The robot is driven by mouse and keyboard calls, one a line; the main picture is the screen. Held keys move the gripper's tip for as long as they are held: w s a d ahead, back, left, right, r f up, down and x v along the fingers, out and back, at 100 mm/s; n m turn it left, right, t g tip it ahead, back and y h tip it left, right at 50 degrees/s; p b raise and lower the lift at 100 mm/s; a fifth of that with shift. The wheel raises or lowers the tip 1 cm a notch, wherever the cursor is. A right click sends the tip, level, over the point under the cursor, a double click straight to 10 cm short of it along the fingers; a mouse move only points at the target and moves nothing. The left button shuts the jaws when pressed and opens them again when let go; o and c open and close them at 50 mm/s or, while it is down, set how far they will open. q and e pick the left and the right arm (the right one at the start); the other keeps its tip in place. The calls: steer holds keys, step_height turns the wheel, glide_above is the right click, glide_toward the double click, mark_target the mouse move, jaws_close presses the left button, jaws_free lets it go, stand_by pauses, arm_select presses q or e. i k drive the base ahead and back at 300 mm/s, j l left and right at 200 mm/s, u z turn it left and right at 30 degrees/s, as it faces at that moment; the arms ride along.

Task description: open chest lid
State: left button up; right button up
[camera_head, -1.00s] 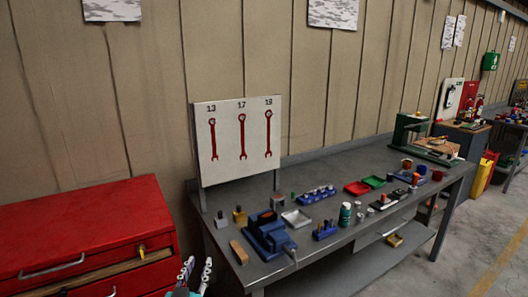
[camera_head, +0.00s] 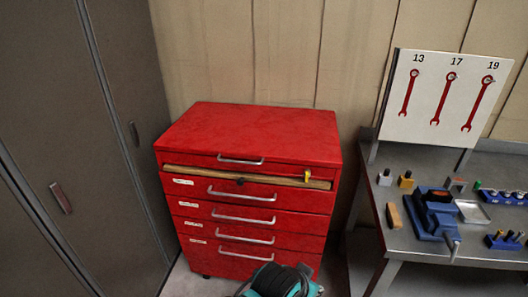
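The red tool chest (camera_head: 165,212) stands against the wall, left of the workbench. Its red lid (camera_head: 250,128) lies flat and looks shut. A silver handle (camera_head: 240,160) is on the front of the lid. Below it runs a wooden strip (camera_head: 225,176), with a small yellow piece (camera_head: 308,175) at its right end and a dark round piece near its middle. Neither gripper's fingertips can be made out now. A teal and black part with cables cuts into the bottom edge in front of the chest; I cannot tell what it is.
Several drawers with silver handles sit under the lid. A grey cabinet (camera_head: 90,130) stands close on the left. On the right is the grey workbench (camera_head: 388,262), holding a blue vise (camera_head: 437,215) and small items, with a wrench board (camera_head: 440,95) behind.

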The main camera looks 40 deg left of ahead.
mark_target(299, 136)
steer(key=u, duration=1.45)
